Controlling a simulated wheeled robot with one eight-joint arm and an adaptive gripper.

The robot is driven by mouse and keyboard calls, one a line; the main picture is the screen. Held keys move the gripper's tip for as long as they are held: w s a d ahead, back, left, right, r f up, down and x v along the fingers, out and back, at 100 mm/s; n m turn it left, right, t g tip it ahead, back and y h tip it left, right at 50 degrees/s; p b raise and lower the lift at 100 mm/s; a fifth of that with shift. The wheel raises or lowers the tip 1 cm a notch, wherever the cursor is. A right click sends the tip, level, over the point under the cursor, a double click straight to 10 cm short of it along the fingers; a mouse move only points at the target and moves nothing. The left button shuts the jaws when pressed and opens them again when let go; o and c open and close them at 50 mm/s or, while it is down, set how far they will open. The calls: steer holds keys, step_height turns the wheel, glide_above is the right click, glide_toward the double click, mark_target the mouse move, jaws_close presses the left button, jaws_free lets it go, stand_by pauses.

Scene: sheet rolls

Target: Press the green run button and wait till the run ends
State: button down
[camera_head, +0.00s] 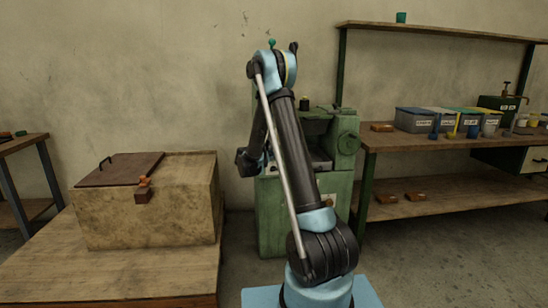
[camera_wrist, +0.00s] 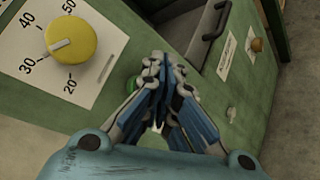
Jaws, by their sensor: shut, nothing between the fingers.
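In the wrist view my gripper (camera_wrist: 165,70) is shut and empty, its fingertips together in front of the green machine's panel. The green run button (camera_wrist: 131,84) shows just left of the fingertips, partly hidden by the left finger. I cannot tell whether the fingers touch it. A yellow dial (camera_wrist: 70,42) on a white scale, marked from 20 to 50, sits at the upper left. In the head view the green machine (camera_head: 275,220) stands behind my arm, which covers much of it. My gripper is beside the machine's left side there, mostly hidden.
A wooden crate (camera_head: 180,210) with a brown lid stands on a low table at the left. A workbench (camera_head: 430,142) at the right holds several bins. In the wrist view a dark handle (camera_wrist: 213,20) and an orange-brown knob (camera_wrist: 257,45) lie right of the gripper.

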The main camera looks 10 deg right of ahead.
steer(key=s, duration=0.5)
stand_by(0.7)
stand_by(0.3)
